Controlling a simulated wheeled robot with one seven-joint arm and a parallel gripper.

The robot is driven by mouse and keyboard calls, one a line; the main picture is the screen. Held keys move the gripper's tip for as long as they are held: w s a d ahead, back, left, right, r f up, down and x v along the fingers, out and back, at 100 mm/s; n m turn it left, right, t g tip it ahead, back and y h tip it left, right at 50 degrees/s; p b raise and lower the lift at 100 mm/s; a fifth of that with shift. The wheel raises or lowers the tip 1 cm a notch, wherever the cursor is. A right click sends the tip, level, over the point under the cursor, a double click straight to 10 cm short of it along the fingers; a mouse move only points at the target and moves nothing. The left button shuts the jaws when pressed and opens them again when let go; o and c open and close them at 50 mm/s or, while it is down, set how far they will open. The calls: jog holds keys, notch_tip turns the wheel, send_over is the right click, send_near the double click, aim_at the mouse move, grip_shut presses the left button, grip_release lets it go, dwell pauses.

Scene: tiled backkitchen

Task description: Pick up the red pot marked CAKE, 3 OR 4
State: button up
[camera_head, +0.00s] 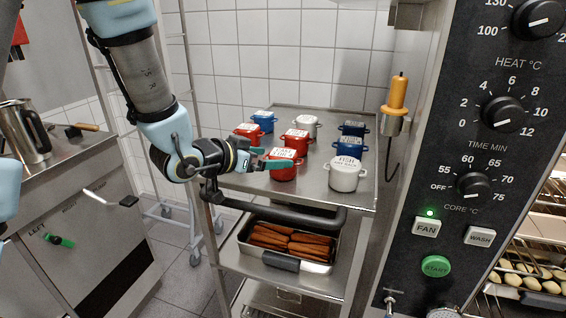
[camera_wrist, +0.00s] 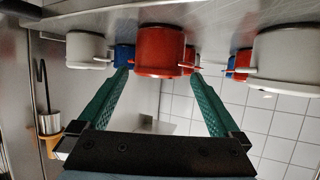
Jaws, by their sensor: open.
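Two more red pots, one at the left (camera_head: 246,133) and one further back (camera_head: 297,146), have lettered lids too. The lettering is too small to read surely, so I cannot tell which says CAKE. My gripper (camera_head: 268,158) is open, its green fingers at the front red pot's left side. In the wrist view, which looks upside down, a red pot (camera_wrist: 160,50) lies ahead between the open fingers (camera_wrist: 160,72). It is not gripped.
A white pot marked FISH (camera_head: 345,178) stands close at the right of the front red pot. Blue pots (camera_head: 264,122) and another white pot (camera_head: 306,124) stand behind. The trolley has a dark front rail (camera_head: 280,212). An oven panel (camera_head: 480,150) rises at the right.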

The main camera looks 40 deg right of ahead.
aim_at(280, 154)
jog(key=p+x, duration=0.1)
jog(key=x, duration=0.4)
jog(key=shift+s+d+r+p, duration=0.1)
jog(key=shift+r+p, duration=0.15)
jog(key=shift+p, duration=0.15)
jog(key=c, duration=1.4)
jog(key=shift+r, duration=0.15)
